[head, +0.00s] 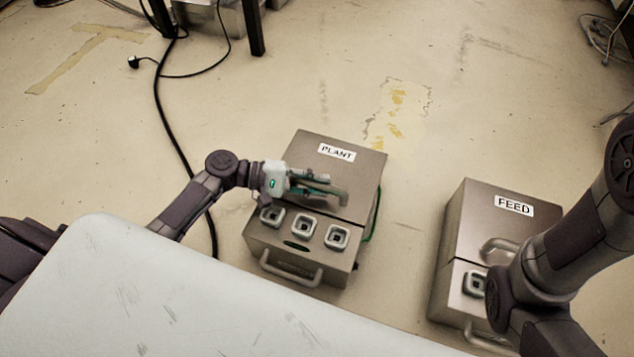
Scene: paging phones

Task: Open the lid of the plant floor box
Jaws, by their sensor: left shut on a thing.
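The plant floor box (330,245) is a brown metal box on the floor in the middle of the view. Its lid (359,168) carries a white PLANT label (337,152) and looks closed. My left gripper (325,190) reaches in from the left over the lid and is shut on the lid handle (341,197), whose right end shows past the fingers. The rest of the handle is hidden by the gripper. The front part of the box has three square buttons (337,237) and a front handle (290,273). My right gripper is out of view.
A similar FEED box (462,226) stands to the right, partly behind my right arm. A black cable (160,105) runs along the floor left of the plant box. Table legs (252,28) stand at the back. The floor behind the plant box is clear.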

